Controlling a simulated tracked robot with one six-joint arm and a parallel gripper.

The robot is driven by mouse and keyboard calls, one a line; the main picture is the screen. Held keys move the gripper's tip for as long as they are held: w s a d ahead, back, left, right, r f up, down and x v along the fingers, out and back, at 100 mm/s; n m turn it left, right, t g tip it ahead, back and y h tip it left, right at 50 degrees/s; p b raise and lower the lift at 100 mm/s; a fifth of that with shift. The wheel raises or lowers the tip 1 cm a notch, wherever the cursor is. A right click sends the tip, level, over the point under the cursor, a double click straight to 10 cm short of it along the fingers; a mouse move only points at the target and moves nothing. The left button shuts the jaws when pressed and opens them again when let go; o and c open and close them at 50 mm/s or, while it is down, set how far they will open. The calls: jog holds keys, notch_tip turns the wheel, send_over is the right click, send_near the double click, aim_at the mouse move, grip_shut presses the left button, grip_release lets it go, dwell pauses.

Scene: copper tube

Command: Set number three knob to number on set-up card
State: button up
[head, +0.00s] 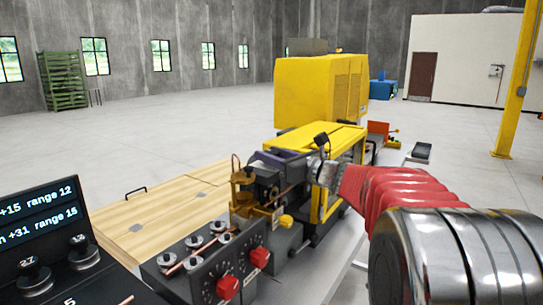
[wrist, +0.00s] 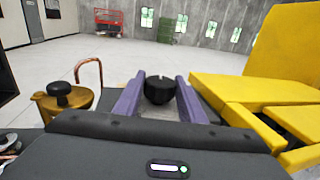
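A dark panel with pale text (head: 38,212) stands at the left of the head view, cut by the frame edge; "+15 range 12" and "+31 range 15" are readable. I cannot tell which knob is number three or whether the text is the set-up card. My gripper (head: 279,159) is by the yellow machine, away from these knobs. In the wrist view its purple fingers (wrist: 160,104) stand apart with a round black part (wrist: 160,88) between them; I cannot tell if they touch it.
A grey box with red knobs (head: 228,287) and copper tubes is at front centre. A brass fitting (wrist: 62,104) with a curved copper tube (wrist: 90,68) is left of my gripper in the wrist view. A yellow machine (head: 320,90) stands behind. Wooden boards (head: 150,215) lie left.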

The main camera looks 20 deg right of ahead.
jog(key=c, duration=0.6)
jog(key=shift+a+r+m+h, duration=0.1)
jog(key=shift+m+h, duration=0.2)
jog(key=shift+h, duration=0.1)
jog(key=shift+m+t+h, duration=0.4)
jog(key=shift+m+h, duration=0.3)
jog(key=shift+h, duration=0.4)
jog(key=shift+m+h, duration=0.4)
jog(key=shift+h, duration=0.2)
jog(key=o, duration=1)
jog(key=shift+o, duration=0.2)
jog(key=shift+s, duration=0.1)
